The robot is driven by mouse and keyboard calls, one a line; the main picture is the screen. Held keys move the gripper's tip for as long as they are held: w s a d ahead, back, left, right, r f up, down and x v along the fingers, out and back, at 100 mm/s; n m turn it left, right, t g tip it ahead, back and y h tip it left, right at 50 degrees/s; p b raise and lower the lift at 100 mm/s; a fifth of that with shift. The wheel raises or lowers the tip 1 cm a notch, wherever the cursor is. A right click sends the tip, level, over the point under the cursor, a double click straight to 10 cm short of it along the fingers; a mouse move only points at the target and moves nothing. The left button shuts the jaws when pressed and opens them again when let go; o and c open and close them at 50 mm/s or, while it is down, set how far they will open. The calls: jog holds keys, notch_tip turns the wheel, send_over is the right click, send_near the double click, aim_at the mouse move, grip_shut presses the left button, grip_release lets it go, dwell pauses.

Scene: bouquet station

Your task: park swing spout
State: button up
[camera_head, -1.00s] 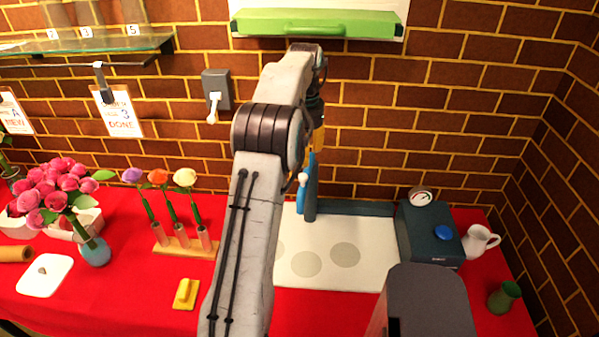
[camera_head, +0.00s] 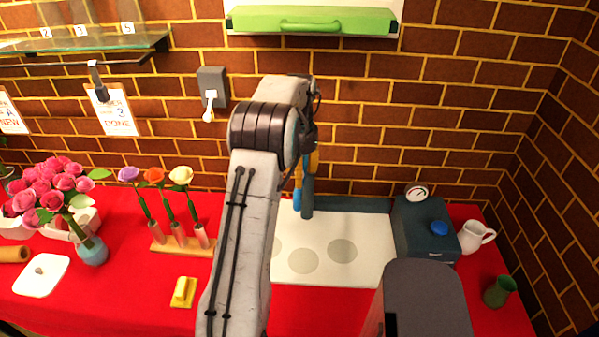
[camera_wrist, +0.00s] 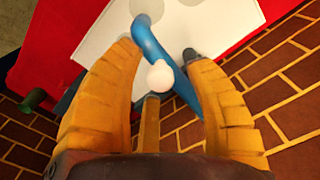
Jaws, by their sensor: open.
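The blue swing spout (camera_wrist: 150,38) shows in the wrist view as a curved tube with a white round knob (camera_wrist: 160,75). In the head view, part of the spout (camera_head: 297,199) shows below my gripper (camera_head: 311,165), beside a dark upright post (camera_head: 308,200). My gripper is open. In the wrist view, its yellow fingers (camera_wrist: 157,52) stand on either side of the spout and knob, with the knob between them. Whether any finger touches the spout cannot be told. The knob is hidden in the head view.
A white board with grey circles (camera_head: 372,262) lies under the spout. A dark box with a gauge and blue button (camera_head: 420,230), a white jug (camera_head: 475,237) and a green cup (camera_head: 499,291) are right. A flower rack (camera_head: 170,246) and yellow block (camera_head: 184,292) are left.

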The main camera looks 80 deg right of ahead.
jog(key=shift+f, duration=0.1)
grip_shut()
dwell(0.5)
